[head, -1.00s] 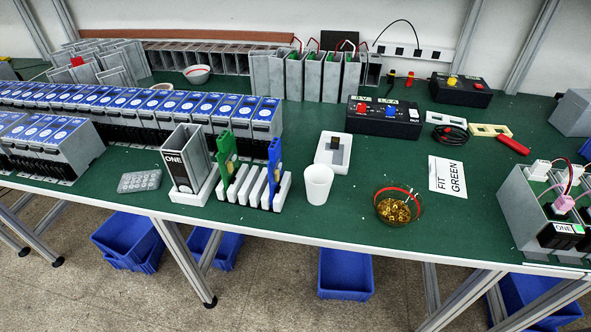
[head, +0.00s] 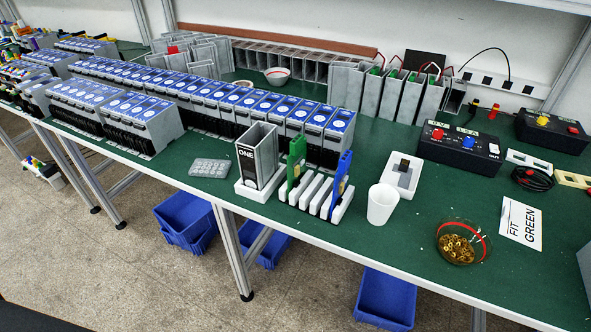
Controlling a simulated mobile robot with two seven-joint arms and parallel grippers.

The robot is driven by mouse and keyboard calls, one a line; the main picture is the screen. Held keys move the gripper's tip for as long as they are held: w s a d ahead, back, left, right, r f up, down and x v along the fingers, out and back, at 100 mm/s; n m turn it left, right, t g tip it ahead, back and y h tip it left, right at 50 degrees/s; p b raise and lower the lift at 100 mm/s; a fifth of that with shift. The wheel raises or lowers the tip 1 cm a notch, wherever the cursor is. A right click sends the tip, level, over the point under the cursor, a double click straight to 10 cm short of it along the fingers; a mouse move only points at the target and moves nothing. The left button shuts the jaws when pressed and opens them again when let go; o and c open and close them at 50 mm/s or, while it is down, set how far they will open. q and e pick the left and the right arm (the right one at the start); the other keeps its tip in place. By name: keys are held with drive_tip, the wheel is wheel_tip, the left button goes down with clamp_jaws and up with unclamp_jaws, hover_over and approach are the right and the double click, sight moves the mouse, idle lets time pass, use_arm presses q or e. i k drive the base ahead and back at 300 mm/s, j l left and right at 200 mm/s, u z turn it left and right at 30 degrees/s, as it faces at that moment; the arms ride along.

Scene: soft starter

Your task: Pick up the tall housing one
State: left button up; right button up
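The tall grey housing (head: 265,153) with a black label reading "ONE" stands upright in a white base (head: 252,190) near the front edge of the green bench. It is open at the top. To its right, a white slotted rack (head: 312,192) holds a green board (head: 297,158) and a blue board (head: 341,172) upright. Neither of my grippers shows in the head view.
A grey pad (head: 210,168) lies left of the housing, and rows of blue-topped units (head: 245,100) stand behind it. A white cup (head: 382,203), a bowl of brass parts (head: 460,243) and a "FIT GREEN" card (head: 521,222) are to the right. The green bench top (head: 410,240) is clear between them.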

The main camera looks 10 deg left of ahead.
sight(257, 150)
drive_tip(key=j, duration=0.6)
drive_tip(key=i+j, duration=0.15)
drive_tip(key=j, duration=1.1)
drive_tip(key=j+z, duration=0.1)
drive_tip(key=z, duration=1.45)
drive_tip(key=i+j, duration=0.05)
